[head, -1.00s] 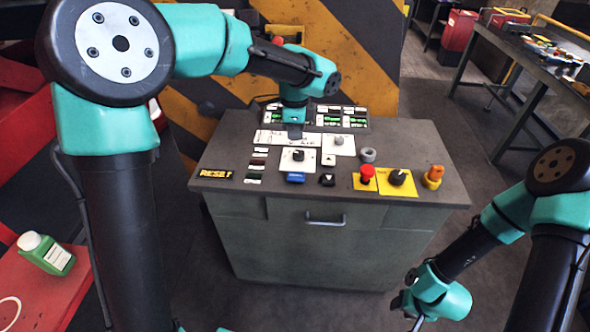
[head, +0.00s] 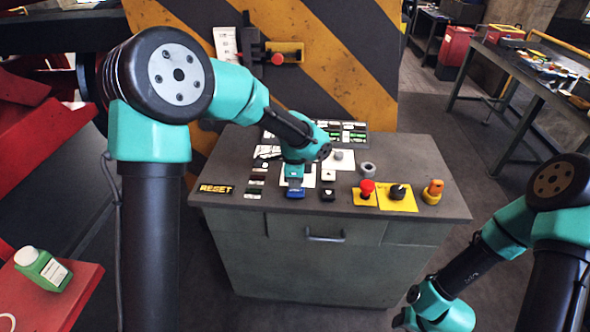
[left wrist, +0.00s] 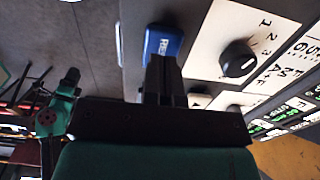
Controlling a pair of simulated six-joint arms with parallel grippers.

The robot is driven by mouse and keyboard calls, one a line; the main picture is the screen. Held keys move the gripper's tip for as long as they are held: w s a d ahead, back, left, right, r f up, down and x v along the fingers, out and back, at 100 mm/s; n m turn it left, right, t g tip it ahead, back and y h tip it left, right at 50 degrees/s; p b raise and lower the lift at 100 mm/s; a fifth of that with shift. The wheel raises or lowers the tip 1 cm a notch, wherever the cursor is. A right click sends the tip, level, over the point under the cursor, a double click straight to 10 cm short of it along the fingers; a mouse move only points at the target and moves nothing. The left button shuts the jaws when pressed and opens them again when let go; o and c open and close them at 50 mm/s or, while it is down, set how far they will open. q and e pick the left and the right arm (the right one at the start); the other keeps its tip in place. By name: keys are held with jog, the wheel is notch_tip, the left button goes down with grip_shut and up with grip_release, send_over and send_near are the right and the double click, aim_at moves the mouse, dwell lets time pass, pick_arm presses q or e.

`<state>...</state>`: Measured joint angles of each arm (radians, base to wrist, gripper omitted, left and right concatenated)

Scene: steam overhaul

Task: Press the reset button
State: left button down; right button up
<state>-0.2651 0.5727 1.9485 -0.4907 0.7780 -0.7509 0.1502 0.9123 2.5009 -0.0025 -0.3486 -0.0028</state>
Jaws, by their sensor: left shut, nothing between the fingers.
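A blue button (head: 295,192) with white lettering sits near the front of the console top. It also shows in the left wrist view (left wrist: 163,42). My left gripper (head: 294,181) is shut and empty, pointing down just behind the blue button. In the left wrist view its fingertips (left wrist: 162,62) overlap the button's near edge; I cannot tell whether they touch it. A black sign reading RESET in yellow letters (head: 216,189) lies at the console's left front. My right gripper (head: 403,319) is low at the right, in front of the console, its fingers unclear.
A black selector knob on a white plate (left wrist: 238,60) is close beside the fingers. Right of the blue button are a small black switch (head: 328,194), a red mushroom button (head: 367,188), a black knob on yellow (head: 398,192) and an orange control (head: 433,191).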

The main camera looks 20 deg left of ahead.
aim_at(294, 191)
pick_arm(q)
jog(key=shift+f, duration=0.85)
notch_tip(294, 191, down, 2)
jog(key=shift+f, duration=0.1)
jog(key=shift+s+f, duration=0.2)
jog(key=shift+f, duration=0.05)
jog(key=shift+w+r, duration=0.1)
jog(key=shift+r, duration=0.45)
notch_tip(294, 191, up, 14)
jog(key=shift+w+r, duration=0.2)
